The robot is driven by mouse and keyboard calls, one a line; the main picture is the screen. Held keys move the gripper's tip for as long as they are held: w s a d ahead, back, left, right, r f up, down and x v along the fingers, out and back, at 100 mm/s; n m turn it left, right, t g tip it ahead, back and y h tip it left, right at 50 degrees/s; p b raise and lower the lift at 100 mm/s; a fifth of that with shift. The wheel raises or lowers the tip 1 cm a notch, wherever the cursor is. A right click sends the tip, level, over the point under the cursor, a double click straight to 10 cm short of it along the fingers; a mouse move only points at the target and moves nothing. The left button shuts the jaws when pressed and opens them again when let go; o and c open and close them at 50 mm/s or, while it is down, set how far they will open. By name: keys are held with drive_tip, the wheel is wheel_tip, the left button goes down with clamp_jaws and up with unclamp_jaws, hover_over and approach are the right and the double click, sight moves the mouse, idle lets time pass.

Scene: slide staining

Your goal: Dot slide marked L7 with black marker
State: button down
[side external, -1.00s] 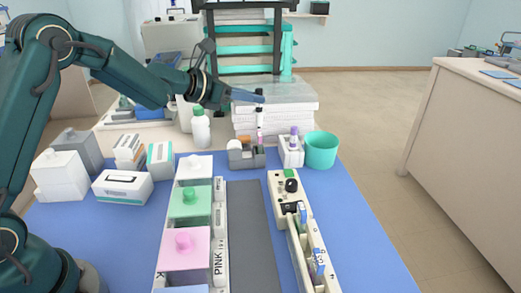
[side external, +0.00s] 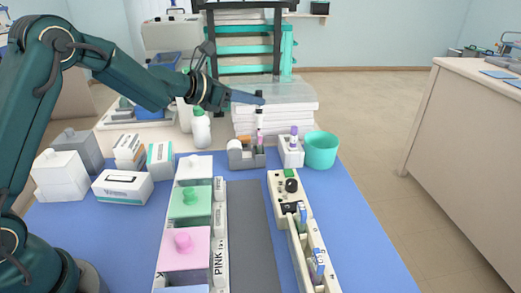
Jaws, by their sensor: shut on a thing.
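My gripper (side external: 259,98) is in the back middle of the side view, above the grey holder (side external: 247,160). It is shut on a thin dark upright thing (side external: 259,117), which looks like the black marker. A pink-topped item stands just below it, and I cannot tell whether the two touch. Slides with blue ends (side external: 317,263) stand in the long cream rack (side external: 282,207) at the front right. Their marks are too small to read, so I cannot tell which is L7.
Staining jars with a green lid (side external: 190,203) and a pink lid (side external: 186,250) stand left of the grey strip (side external: 247,225). A teal cup (side external: 321,150) and a white holder (side external: 291,155) stand at the back right. The blue mat (side external: 365,240) is clear at the right.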

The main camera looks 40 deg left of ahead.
drive_tip(key=shift+f, duration=0.45)
idle(1.3)
wheel_tip(320, 180, up, 6)
drive_tip(key=shift+r, duration=0.2)
idle(0.6)
